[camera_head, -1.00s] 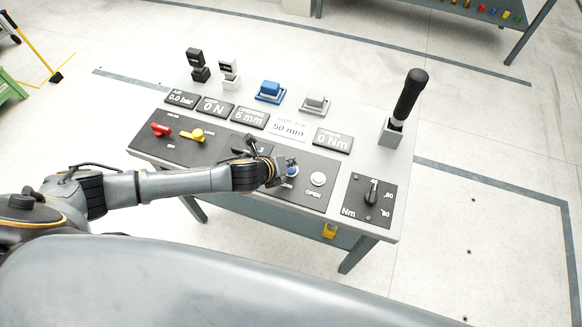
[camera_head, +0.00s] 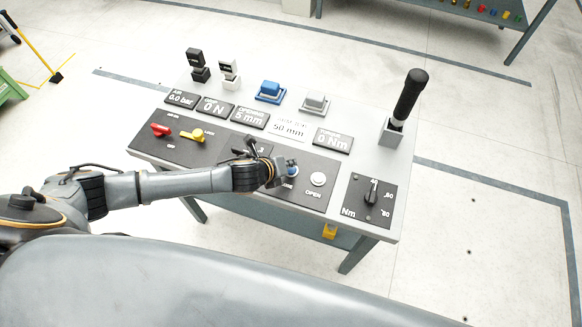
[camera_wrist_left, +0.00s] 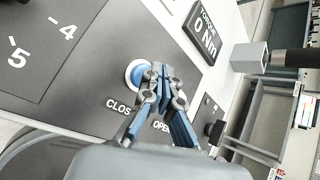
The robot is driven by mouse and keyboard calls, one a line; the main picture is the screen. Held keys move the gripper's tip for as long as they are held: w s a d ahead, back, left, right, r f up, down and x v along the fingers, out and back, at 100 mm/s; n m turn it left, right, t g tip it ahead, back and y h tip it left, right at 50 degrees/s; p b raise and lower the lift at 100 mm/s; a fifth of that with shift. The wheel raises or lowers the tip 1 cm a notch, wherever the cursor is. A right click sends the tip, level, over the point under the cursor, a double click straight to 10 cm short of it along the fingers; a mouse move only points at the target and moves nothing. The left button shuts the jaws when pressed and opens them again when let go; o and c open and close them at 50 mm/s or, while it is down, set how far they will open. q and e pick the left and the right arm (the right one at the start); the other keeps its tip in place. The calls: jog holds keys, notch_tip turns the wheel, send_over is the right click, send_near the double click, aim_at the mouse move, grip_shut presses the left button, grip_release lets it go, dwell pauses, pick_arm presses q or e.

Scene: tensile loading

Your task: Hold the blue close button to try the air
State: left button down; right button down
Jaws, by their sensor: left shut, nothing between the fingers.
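The blue close button (camera_head: 292,171) sits on the dark panel of the console, with its label partly covered by my gripper. In the left wrist view the round blue button (camera_wrist_left: 138,75) with a pale ring shows just beyond my fingertips. My left gripper (camera_head: 284,170) is shut and empty, its tips at the button's near side; in the left wrist view the fingertips (camera_wrist_left: 160,72) overlap the button's right edge. Whether they touch or press it I cannot tell. My right gripper is not in view. The air display (camera_head: 181,98) reads 0.0 bar.
The white open button (camera_head: 318,179) is just right of the close button. A dial (camera_head: 371,192) and tall black handle (camera_head: 410,95) stand at the right. Displays line the console's middle.

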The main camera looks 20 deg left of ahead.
pick_arm(q)
jog(key=shift+f, duration=0.25)
jog(key=shift+f+b, duration=0.3)
jog(key=shift+f, duration=0.25)
dwell(0.6)
dwell(1.4)
jog(key=shift+r+p, duration=1)
jog(key=shift+p, duration=0.15)
notch_tip(320, 180, up, 5)
jog(key=p, duration=0.5)
